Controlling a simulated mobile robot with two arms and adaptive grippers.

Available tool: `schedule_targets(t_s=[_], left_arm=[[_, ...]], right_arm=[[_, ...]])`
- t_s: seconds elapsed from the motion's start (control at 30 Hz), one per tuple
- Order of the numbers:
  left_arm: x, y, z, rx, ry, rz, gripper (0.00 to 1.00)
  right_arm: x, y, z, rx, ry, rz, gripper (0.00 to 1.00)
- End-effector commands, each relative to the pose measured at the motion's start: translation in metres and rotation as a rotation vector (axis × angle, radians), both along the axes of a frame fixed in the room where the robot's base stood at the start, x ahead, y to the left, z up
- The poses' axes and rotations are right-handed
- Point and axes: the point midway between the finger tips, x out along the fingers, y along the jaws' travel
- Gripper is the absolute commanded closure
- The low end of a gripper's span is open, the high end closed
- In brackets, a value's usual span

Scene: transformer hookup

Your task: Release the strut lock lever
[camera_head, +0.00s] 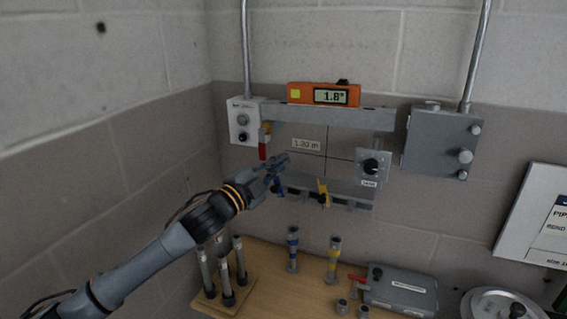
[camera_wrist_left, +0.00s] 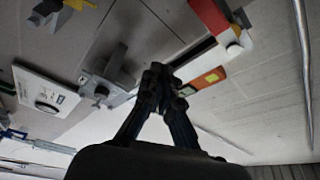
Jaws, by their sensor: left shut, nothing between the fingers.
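A lever with a red handle (camera_head: 263,149) and a yellow top hangs at the left end of the grey strut (camera_head: 350,115) on the wall. It also shows as a red bar in the left wrist view (camera_wrist_left: 208,14), near the top. My left gripper (camera_head: 284,161) is shut and empty, just right of and slightly below the red handle in the head view. I see no clear contact between them. The closed fingers also show in the left wrist view (camera_wrist_left: 160,72). An orange digital level (camera_head: 323,95) reading 1.8° sits on the strut. My right gripper is out of view.
A grey dial box (camera_head: 371,166) and a lower rail with a blue clamp (camera_head: 278,187) and yellow clamp (camera_head: 323,193) are close by. Grey boxes (camera_head: 243,122) (camera_head: 440,144) flank the strut. Upright tubes (camera_head: 240,262) stand on the wooden bench (camera_head: 270,265) below.

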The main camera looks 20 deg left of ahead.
Motion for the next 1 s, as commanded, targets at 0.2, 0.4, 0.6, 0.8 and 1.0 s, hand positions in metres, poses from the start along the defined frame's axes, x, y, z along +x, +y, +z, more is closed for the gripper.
schedule_targets(t_s=[0.2, 0.4, 0.6, 0.8, 1.0], left_arm=[[-0.037, 0.016, -0.006, 0.005, 0.001, 0.003, 1.00], [-0.062, 0.025, -0.003, 0.003, 0.000, 0.002, 1.00], [-0.069, 0.027, 0.000, 0.001, -0.001, 0.001, 1.00], [-0.068, 0.027, 0.001, 0.001, -0.001, 0.001, 1.00], [-0.068, 0.027, 0.001, 0.001, -0.001, 0.001, 1.00]], right_arm=[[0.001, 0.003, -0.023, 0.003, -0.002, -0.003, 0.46], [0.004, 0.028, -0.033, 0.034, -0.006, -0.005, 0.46], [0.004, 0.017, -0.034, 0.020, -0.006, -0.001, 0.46], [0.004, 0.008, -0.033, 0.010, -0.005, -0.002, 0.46], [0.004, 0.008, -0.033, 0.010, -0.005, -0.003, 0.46]])
